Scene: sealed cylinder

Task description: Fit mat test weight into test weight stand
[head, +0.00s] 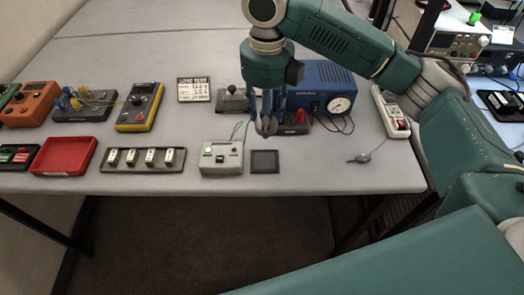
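The dark square mat (264,162) lies flat near the table's front edge, and no weight shows on it. My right gripper (266,130) comes in from the right and points down, above and behind the mat. Its fingers are close together, and I cannot tell whether the test weight is between them. A low grey block with a dark knob on top (232,99) sits left of the gripper; it may be the test weight stand, but I cannot be sure. A dark block (294,129) is partly hidden behind the fingers. My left gripper is out of view.
A grey box with buttons (221,158) stands left of the mat. A blue gauge unit (322,88) is behind the gripper. A power strip (391,112), yellow meter (140,107), red tray (65,156) and switch panel (143,160) also occupy the table. Room is clear right of the mat.

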